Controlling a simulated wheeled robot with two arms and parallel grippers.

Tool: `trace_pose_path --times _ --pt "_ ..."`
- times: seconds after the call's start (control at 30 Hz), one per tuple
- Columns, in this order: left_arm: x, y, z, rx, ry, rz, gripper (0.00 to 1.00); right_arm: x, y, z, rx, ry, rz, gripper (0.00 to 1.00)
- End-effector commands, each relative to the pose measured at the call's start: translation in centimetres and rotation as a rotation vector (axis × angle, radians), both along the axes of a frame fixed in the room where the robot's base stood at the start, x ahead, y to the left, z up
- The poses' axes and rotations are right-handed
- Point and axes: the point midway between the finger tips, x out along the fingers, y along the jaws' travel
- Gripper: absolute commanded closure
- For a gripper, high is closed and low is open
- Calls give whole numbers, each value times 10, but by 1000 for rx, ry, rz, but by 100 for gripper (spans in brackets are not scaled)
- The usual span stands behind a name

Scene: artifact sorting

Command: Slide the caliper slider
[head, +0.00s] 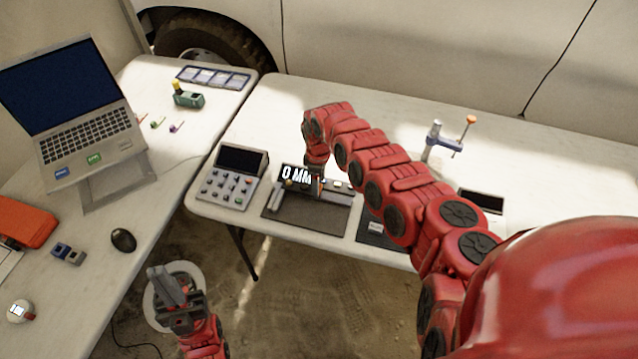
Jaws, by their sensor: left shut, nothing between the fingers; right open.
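The caliper (338,197) lies on a dark mat (300,216) near the front edge of the right-hand table. A bright display above it reads "0 MM" (297,175). My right gripper (316,186) points down at the caliper beside the display. It is open; its fingers are small in the picture, and I cannot tell whether they touch the slider. My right wrist hides part of the caliper. My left gripper (166,284) is shut and empty, low over the floor in front of the gap between the tables.
A keypad device with a screen (232,178) stands left of the mat. A blue clamp-like stand (441,138) stands further right behind my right arm. A laptop (75,110), a mouse (123,240) and an orange case (24,222) are on the left table.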

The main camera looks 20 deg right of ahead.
Motion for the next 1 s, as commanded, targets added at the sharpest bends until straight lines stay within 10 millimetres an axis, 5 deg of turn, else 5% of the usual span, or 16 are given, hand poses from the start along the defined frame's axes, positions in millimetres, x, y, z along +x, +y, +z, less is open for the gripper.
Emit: trace_pose_path --times 0.47,0.83,1.0 --pt "0 0 -1 0 0 0 100 -1 -1 -14 -1 2 -1 32" --pt "0 0 -1 0 0 0 100 -1 0 -13 -2 1 -1 99" --pt "0 0 -1 0 0 0 100 -1 0 -13 -1 1 -1 100"
